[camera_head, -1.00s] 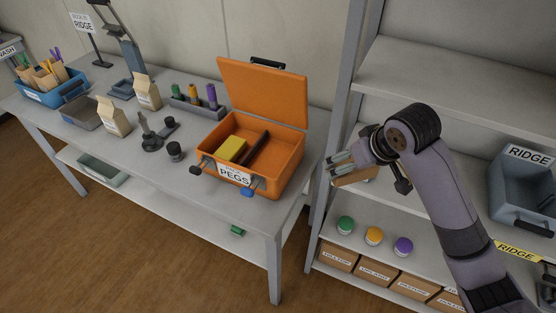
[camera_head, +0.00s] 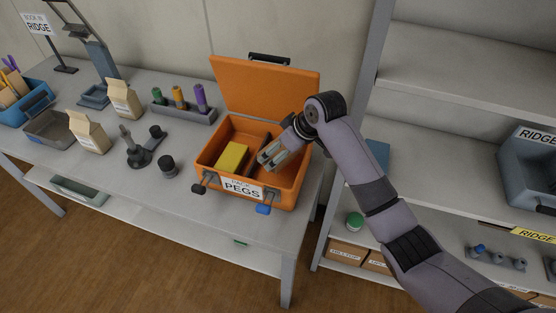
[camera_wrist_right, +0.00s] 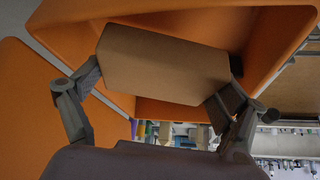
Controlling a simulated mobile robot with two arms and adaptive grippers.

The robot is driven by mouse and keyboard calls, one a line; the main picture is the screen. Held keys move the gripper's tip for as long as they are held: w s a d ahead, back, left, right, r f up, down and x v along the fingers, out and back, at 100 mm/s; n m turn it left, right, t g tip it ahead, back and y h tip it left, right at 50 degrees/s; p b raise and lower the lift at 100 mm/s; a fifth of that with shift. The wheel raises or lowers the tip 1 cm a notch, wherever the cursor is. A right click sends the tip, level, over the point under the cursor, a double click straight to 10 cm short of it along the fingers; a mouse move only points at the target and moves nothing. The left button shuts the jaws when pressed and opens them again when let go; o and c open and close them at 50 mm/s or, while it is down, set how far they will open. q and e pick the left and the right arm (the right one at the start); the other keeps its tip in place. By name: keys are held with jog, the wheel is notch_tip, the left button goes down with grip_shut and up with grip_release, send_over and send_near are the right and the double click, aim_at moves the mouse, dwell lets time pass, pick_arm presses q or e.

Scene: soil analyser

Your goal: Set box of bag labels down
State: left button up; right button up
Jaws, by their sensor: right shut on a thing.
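My right gripper (camera_head: 272,157) is over the right part of the open orange case (camera_head: 225,185), which carries a "PEGS" label. It is shut on a plain brown cardboard box (camera_wrist_right: 165,65), the box of bag labels, held between its two fingers in the right wrist view. The box's lower side is hidden, so I cannot tell whether it touches the case floor. A yellow block (camera_head: 232,156) lies in the left part of the case. My left gripper is not in view.
The case's orange lid (camera_head: 265,88) stands open at the back. A rack with coloured pegs (camera_head: 184,112), paper bags (camera_head: 125,98) and a dark stand (camera_head: 140,150) are left of the case. A shelf unit (camera_head: 450,90) stands to the right.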

jog(key=shift+f, duration=0.75)
notch_tip(320, 180, down, 4)
jog(key=shift+w+a+r, duration=0.1)
jog(key=shift+r, duration=0.1)
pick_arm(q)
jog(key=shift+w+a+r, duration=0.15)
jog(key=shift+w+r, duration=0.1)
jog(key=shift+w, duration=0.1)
pick_arm(e)
jog(key=shift+f, duration=0.1)
jog(key=o, duration=0.7)
jog(key=shift+f, duration=0.1)
jog(key=shift+o, duration=1.2)
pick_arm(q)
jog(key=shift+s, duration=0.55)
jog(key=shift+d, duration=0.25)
